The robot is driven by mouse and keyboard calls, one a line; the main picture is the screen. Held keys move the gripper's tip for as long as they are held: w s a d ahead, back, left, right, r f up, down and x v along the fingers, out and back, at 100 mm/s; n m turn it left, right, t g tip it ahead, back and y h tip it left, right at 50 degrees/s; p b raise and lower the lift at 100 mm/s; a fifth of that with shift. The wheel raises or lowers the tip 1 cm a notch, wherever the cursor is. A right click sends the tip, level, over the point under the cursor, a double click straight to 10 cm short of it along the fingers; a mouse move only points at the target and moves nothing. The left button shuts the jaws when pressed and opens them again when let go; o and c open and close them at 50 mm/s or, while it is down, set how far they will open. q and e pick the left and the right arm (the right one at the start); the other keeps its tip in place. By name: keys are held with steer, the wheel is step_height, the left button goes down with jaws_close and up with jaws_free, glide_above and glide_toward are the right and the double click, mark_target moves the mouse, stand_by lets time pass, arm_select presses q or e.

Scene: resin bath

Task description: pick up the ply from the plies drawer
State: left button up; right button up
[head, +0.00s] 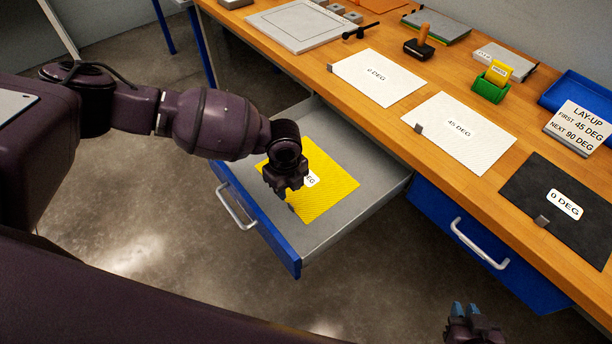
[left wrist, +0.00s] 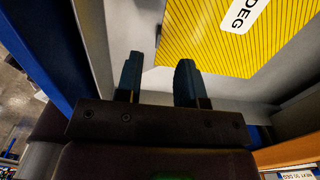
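A yellow ply (head: 335,190) with a white label lies flat on the grey floor of the open plies drawer (head: 370,165). My left gripper (head: 287,190) is over the drawer and hides part of the ply and its label, of which "DEG" shows. In the left wrist view the fingers (left wrist: 158,75) are apart with nothing between them, and the ply (left wrist: 245,40) shows beyond them. I cannot tell the gripper's exact height above the ply. My right gripper (head: 466,312) is at the bottom edge of the head view, its blue fingertips apart and empty.
The wooden bench (head: 315,75) stands above the drawer. On it lie white plies (head: 378,80) (head: 460,135), a black ply (head: 550,225) and a lay-up sign (head: 580,128). A shut blue drawer (head: 480,245) is to the right. The drawer's walls surround the ply.

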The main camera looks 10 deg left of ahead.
mark_target(289, 203)
arm_select(q)
steer(key=shift+f+b, duration=0.3)
steer(key=shift+f, duration=3.35)
steer(key=shift+c, duration=0.3)
jaws_close()
